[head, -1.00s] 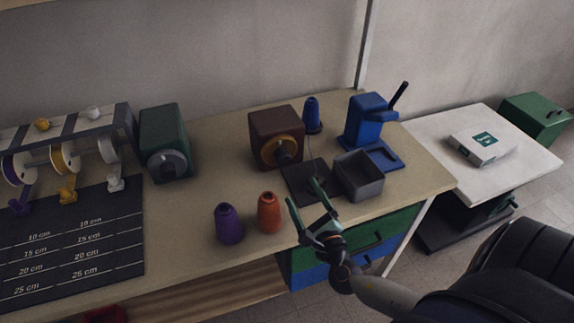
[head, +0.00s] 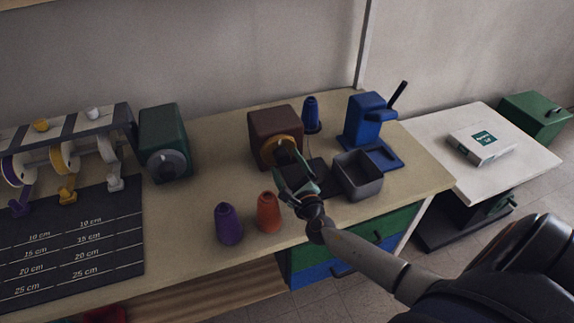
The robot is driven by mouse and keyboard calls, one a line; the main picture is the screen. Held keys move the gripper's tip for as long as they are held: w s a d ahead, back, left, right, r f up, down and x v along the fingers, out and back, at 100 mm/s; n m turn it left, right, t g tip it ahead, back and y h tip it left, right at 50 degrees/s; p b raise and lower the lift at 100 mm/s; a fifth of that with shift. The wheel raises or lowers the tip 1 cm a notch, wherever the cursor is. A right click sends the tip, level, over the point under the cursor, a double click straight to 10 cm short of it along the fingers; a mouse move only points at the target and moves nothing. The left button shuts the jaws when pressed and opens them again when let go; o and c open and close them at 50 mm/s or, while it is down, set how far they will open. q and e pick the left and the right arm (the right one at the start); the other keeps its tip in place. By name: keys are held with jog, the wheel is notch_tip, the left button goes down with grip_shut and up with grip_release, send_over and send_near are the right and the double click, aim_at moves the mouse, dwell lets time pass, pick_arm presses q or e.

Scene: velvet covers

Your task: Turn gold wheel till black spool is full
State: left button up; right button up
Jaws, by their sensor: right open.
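The gold wheel (head: 292,142) is on the front of a dark brown box (head: 265,123) at the middle of the bench. My right gripper (head: 287,165) is open, with its fingers right in front of the wheel and covering its lower part and centre. I cannot tell whether the fingers touch the wheel. The black spool cannot be made out; the wheel's middle is hidden behind the gripper. A blue thread cone (head: 311,112) stands upright behind and right of the box. My left gripper is not in view.
A dark mat (head: 318,172) and a grey open bin (head: 359,180) lie right of my gripper. Purple (head: 228,225) and orange (head: 268,213) cones stand near the front edge. A blue press (head: 368,122) stands at the back right, and a green box with a grey wheel (head: 164,140) at left.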

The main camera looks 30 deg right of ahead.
jog(key=shift+c, duration=0.2)
grip_shut()
dwell(0.4)
jog(key=shift+m, duration=0.3)
